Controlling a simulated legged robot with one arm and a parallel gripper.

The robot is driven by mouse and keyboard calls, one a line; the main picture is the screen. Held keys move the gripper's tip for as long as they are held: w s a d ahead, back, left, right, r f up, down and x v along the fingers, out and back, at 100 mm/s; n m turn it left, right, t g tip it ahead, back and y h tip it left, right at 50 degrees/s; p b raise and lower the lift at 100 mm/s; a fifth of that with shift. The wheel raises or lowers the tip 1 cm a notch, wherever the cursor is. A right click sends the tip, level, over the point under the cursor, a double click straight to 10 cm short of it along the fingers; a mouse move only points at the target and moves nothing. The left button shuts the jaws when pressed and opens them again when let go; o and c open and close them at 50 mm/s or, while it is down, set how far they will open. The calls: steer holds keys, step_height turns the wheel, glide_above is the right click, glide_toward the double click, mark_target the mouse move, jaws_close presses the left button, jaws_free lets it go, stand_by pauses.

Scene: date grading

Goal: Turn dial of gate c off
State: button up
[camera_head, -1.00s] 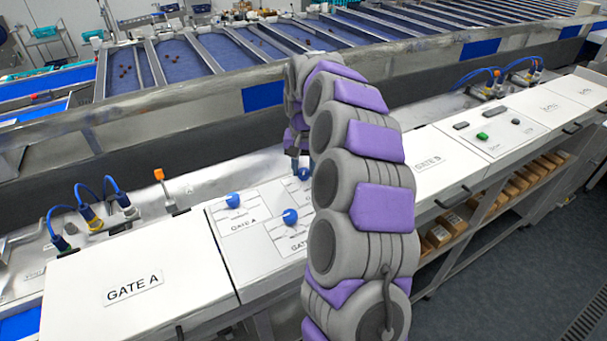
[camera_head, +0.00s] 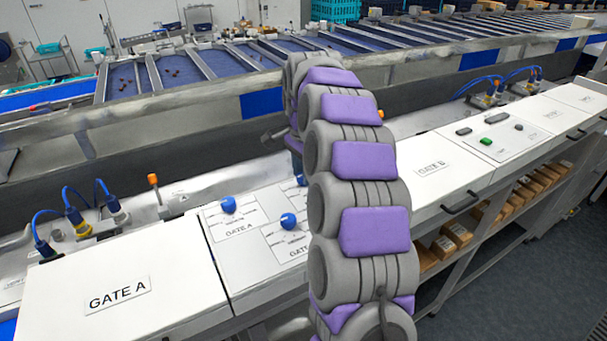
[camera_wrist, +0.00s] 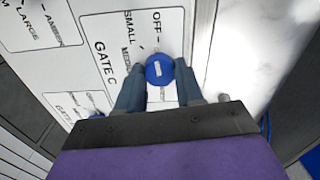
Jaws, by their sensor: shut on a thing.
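The gate C dial is a round blue knob (camera_wrist: 159,69) with a white mark, on a white panel labelled GATE C (camera_wrist: 105,62). The OFF label (camera_wrist: 170,18) is above the knob in the wrist view, and SMALL is to its upper left. Which label the mark points at is hard to tell. My gripper (camera_wrist: 160,85) is shut on the knob, one finger on each side. In the head view my gripper (camera_head: 296,168) is at the panel's far side, and my arm hides most of this dial.
The gate A dial (camera_head: 228,205) and another blue dial (camera_head: 289,220) are on the same white panel, left of my arm. A GATE A cover (camera_head: 120,294) lies left. Blue-cabled connectors (camera_head: 78,222) stand behind it. A green button (camera_head: 486,141) is at the right.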

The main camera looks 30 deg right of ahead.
steer(key=shift+m, duration=0.6)
steer(key=o, duration=1)
steer(key=shift+w, duration=0.1)
steer(key=shift+o, duration=0.2)
steer(key=shift+r, duration=0.1)
step_height(320, 180, up, 17)
steer(key=p, duration=0.9)
